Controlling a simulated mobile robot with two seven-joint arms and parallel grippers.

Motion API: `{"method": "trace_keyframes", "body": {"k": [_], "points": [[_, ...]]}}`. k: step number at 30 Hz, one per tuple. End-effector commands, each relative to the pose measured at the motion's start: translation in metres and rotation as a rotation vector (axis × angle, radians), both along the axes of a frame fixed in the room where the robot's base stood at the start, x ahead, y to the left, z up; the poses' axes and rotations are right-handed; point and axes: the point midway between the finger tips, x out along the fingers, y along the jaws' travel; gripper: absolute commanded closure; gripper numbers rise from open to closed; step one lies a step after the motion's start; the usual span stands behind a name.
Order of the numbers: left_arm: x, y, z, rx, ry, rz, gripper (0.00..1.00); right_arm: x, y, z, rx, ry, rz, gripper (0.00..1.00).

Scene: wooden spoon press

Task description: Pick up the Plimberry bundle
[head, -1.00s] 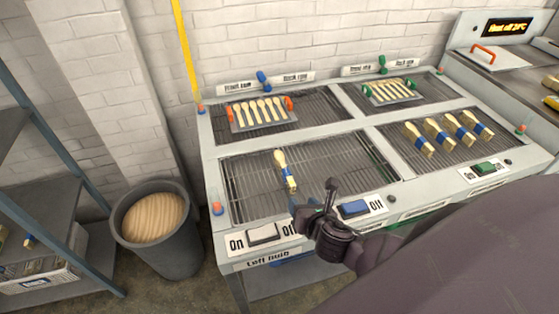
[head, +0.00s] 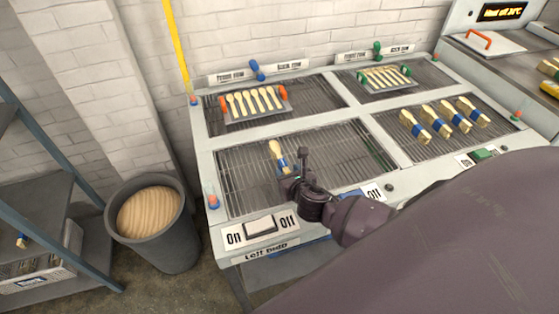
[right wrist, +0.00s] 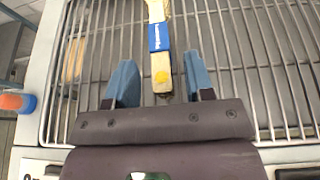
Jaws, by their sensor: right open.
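A bundle of pale wooden spoons with a blue band (head: 280,157) lies on the front left grate. It also shows in the right wrist view (right wrist: 160,40), its band lettering too small to read. My right gripper (head: 289,175) is open at the bundle's near end. In the right wrist view its blue fingertips (right wrist: 160,68) stand one on each side of that end, with gaps on both sides. I cannot tell whether they are level with it. Several similar blue-banded bundles (head: 440,121) lie on the front right grate. My left gripper is not in view.
Two spoon trays, one with orange handles (head: 257,104) and one with green handles (head: 386,78), sit on the back grates. A white switch (head: 259,226) is on the front edge. A grey bin (head: 168,255) and a shelf (head: 45,175) stand left.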

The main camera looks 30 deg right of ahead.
Motion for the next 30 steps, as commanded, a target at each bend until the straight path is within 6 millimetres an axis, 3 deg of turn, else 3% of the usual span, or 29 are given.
{"method": "trace_keyframes", "body": {"k": [6, 15, 25, 30], "points": [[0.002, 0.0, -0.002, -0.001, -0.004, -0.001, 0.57, 0.022, -0.005, -0.011, 0.001, 0.0, 0.0, 0.52], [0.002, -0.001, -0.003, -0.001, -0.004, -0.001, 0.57, 0.025, -0.006, -0.012, 0.001, 0.001, 0.001, 0.52], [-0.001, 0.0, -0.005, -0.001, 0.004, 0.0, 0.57, 0.025, -0.006, -0.012, 0.0, 0.001, 0.0, 1.0], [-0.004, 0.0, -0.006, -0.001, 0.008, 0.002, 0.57, 0.025, -0.006, -0.012, 0.0, 0.0, 0.001, 1.0]]}}
